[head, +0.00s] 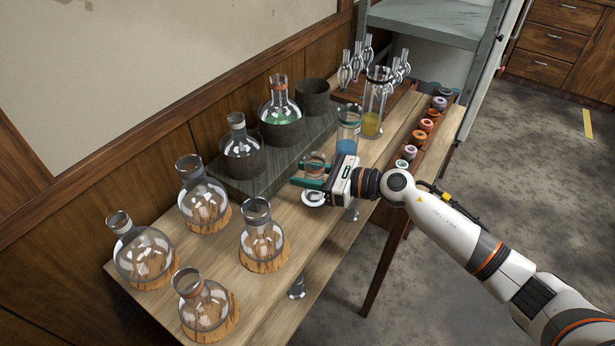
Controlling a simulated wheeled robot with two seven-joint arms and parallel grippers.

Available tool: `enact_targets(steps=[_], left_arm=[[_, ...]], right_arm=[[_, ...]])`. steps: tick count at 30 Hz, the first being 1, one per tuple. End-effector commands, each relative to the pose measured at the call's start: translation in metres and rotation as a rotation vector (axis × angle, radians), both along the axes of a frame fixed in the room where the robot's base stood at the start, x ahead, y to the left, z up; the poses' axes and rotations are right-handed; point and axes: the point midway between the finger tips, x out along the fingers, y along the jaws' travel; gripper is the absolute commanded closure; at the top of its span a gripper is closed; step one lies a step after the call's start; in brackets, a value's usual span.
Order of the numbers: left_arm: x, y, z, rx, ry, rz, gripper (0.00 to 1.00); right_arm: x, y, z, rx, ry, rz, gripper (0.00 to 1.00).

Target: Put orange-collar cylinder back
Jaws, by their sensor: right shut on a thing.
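My right gripper (311,184), with teal fingers, is shut on a clear glass cylinder (314,158) over the wooden table. An orange-brown band shows near the cylinder's top, and its pale round foot (313,199) shows below the fingers. The fingers hide its middle. It looks upright; I cannot tell whether its foot touches the table. A cylinder with blue liquid (347,146) stands just behind the gripper. A taller cylinder with yellow liquid (371,123) stands farther back. My left gripper is not in view.
Several round flasks (145,257) sit on cork rings at the left. A dark raised slab (265,180) by the wall bears a green-filled flask (281,122) and a dark pot (313,97). A rack of colored rings (426,125) lines the right edge. Bare tabletop (310,240) lies in front.

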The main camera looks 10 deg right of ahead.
Motion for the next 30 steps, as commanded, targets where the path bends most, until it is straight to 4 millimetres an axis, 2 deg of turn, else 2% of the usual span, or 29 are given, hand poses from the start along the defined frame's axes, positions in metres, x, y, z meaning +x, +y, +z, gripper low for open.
enact_targets(steps=[12,13,17,27,30], left_arm=[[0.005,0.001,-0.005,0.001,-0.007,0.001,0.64],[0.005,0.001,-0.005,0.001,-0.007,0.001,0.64],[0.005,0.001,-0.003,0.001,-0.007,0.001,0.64],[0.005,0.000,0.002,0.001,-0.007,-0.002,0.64],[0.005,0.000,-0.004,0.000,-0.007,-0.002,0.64]], right_arm=[[0.000,0.000,-0.008,-0.001,-0.001,0.000,1.00],[0.000,0.000,-0.007,0.000,0.000,0.000,0.62],[0.000,0.000,-0.006,0.000,0.000,0.000,0.42],[0.000,0.000,-0.001,0.000,0.000,0.000,0.42],[-0.006,-0.011,-0.004,-0.004,0.000,-0.001,0.42]])
